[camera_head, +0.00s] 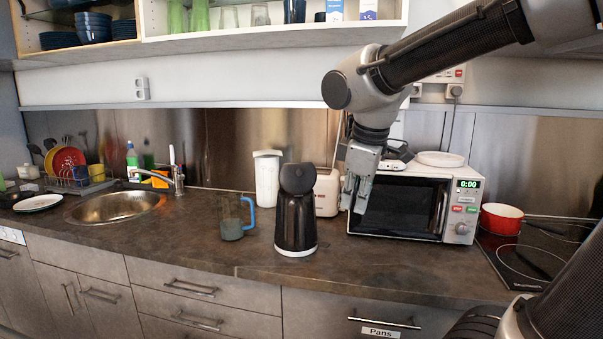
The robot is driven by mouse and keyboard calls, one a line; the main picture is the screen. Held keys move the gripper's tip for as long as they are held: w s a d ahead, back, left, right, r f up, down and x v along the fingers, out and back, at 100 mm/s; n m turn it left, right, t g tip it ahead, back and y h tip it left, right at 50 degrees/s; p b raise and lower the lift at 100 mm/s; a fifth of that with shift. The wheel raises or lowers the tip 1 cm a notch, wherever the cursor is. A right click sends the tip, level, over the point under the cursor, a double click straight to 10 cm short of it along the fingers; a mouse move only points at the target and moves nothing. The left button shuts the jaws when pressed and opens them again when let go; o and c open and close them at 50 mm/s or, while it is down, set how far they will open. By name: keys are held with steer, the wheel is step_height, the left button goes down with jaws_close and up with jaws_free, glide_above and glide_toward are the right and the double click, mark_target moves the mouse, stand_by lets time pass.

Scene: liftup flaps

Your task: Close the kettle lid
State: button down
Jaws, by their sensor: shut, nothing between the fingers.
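The black kettle (295,222) stands upright on a pale base on the dark countertop, near the middle of the view. Its dark lid (297,178) appears raised, standing up above the body with its broad face towards me. The kettle's handle cannot be made out. My gripper (353,208) points down to the right of the kettle, apart from it, in front of the left side of the microwave in the picture. Its fingers are shut and hold nothing.
A glass pitcher with a blue handle (232,222) stands left of the kettle. A white canister (267,180) and a toaster (327,192) are behind it. The microwave (402,208) is on the right. The counter in front of the kettle is clear.

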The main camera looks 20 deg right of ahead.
steer(key=w+a+r+n+t, duration=0.1)
steer(key=w+a+r+n, duration=0.2)
steer(key=w+r+n, duration=0.5)
steer(key=w+a+r+n+t, duration=0.2)
steer(key=w+a+n, duration=0.15)
steer(key=n, duration=1.25)
glide_toward(299, 180)
steer(key=s+a+f, duration=0.1)
steer(key=s+f, duration=0.3)
steer(key=shift+h, duration=0.3)
steer(key=shift+w+d+f, duration=0.1)
steer(key=shift+w, duration=1)
steer(key=shift+w+d+f, duration=0.1)
steer(key=shift+w, duration=0.95)
steer(key=shift+a, duration=0.1)
